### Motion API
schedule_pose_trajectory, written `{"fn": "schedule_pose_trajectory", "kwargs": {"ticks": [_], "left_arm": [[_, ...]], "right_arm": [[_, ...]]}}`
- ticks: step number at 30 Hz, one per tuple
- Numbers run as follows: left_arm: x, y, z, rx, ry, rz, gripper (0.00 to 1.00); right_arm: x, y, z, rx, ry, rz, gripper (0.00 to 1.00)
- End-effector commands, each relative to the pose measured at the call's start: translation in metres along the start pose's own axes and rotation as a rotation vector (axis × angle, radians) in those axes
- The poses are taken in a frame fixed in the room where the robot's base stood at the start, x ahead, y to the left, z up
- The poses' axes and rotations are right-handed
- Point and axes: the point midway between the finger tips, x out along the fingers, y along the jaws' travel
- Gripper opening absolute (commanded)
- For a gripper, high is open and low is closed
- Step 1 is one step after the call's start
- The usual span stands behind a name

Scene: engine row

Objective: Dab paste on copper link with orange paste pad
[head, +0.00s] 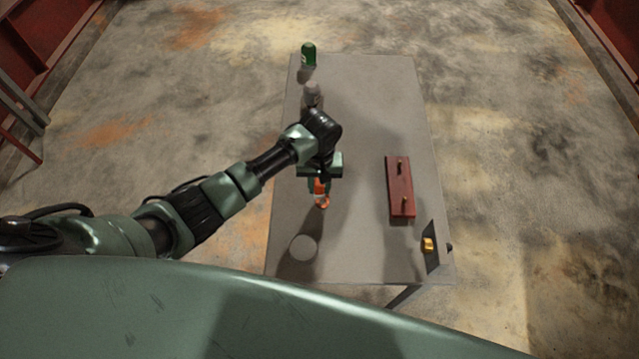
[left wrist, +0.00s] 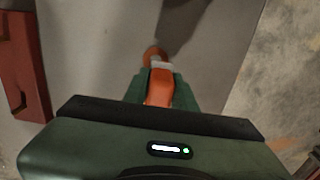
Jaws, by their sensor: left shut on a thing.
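My left gripper (head: 319,186) is over the left half of the grey table, pointing down. It is shut on the orange paste pad (head: 322,203), whose orange handle sits between the green fingers. In the left wrist view the pad (left wrist: 155,54) shows a pale band and a round orange end beyond the fingertips (left wrist: 156,82). I cannot tell whether that end touches the table. I cannot make out a separate copper link. A dark red block (head: 400,190) with two brass posts lies to the right, apart from the gripper. My right gripper is not in view.
The grey table (head: 365,115) holds a green container (head: 308,54) at the far left corner and a grey object (head: 312,92) partly behind my arm. A pale disc (head: 303,248) lies near the front. A yellow knob (head: 428,244) on a dark plate is at the front right.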

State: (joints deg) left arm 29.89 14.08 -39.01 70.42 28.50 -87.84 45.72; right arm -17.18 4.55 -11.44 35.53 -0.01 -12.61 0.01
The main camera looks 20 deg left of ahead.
Motion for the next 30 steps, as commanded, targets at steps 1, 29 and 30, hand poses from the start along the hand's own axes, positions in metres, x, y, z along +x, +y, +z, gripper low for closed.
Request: {"fn": "schedule_pose_trajectory", "kwargs": {"ticks": [1, 29, 30], "left_arm": [[-0.002, 0.000, 0.000, 0.000, 0.001, 0.001, 0.00], [-0.071, 0.000, 0.000, 0.000, 0.001, 0.001, 0.00], [-0.071, 0.000, 0.000, 0.000, 0.001, 0.001, 0.00]], "right_arm": [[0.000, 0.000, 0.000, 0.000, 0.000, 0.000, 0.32], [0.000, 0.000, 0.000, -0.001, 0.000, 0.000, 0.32], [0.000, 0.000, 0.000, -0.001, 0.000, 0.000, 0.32]]}}
